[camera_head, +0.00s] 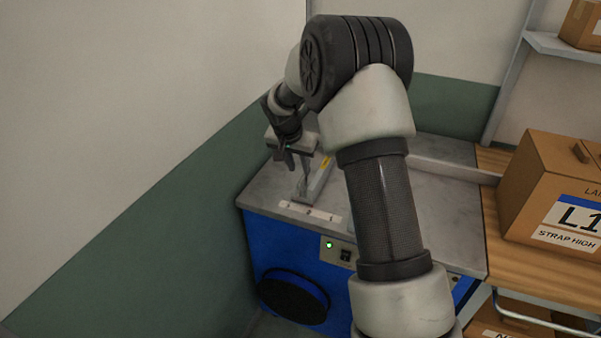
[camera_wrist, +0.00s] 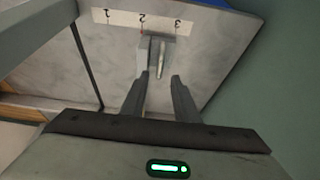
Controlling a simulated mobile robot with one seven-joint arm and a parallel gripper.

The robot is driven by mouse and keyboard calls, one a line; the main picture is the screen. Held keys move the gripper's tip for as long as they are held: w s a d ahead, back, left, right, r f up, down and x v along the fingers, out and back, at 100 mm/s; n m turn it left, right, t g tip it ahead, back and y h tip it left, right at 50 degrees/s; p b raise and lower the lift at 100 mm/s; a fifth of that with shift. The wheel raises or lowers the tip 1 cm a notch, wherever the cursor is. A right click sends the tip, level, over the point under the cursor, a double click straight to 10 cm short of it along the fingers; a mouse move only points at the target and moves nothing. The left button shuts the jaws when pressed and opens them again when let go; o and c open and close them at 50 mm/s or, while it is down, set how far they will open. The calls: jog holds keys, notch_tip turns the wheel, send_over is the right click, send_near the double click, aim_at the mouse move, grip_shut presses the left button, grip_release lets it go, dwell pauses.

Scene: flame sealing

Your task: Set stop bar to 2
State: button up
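The stop bar (camera_wrist: 170,47) is a grey block with a pale upright handle (camera_wrist: 155,58). It sits at the edge of the white scale strip (camera_wrist: 118,17), marked 1, 2 and 3. A small red mark on the block's side of the strip is in line with the 2. My gripper (camera_wrist: 157,77) is open, with a finger on each side of the handle in the wrist view and gaps to both. Whether the tips reach the handle's depth is unclear. In the head view my gripper (camera_head: 290,158) is over the machine top, behind the strip (camera_head: 310,212).
The blue machine (camera_head: 262,243) has a grey top (camera_head: 440,205), a green lamp and a switch on its front. A wall stands close on the left. A cardboard box (camera_head: 530,190) labelled L1 stands on a wooden surface at the right.

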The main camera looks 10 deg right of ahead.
jog(key=v, duration=1.3)
jog(key=shift+w+d, duration=0.1)
